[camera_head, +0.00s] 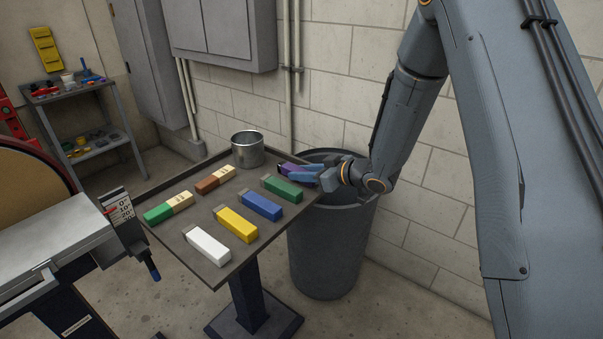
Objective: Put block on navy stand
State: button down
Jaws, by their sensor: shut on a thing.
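My gripper (311,174) is at the far right edge of the tray top, seen from the side, with its bluish fingers shut on a purple block (288,169). The fingers hide part of this block, and I cannot tell if it is touching the tray or lifted. A dark navy pedestal (250,295) stands under the grey tray top (208,262). On the top, a blue block (262,206) with a grey end lies between a green block (283,189) and a yellow block (236,224). No other navy stand is clear to me.
A white block (207,245) lies at the near edge. Green-and-tan (168,208) and brown-and-tan (215,179) pieces lie at left. A metal can (247,150) stands at the back corner. A grey bin (325,250) is behind my gripper; a sanding machine (55,260) is at left.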

jog(key=shift+f, duration=0.1)
jog(key=shift+f, duration=0.1)
jog(key=c, duration=1.4)
grip_release()
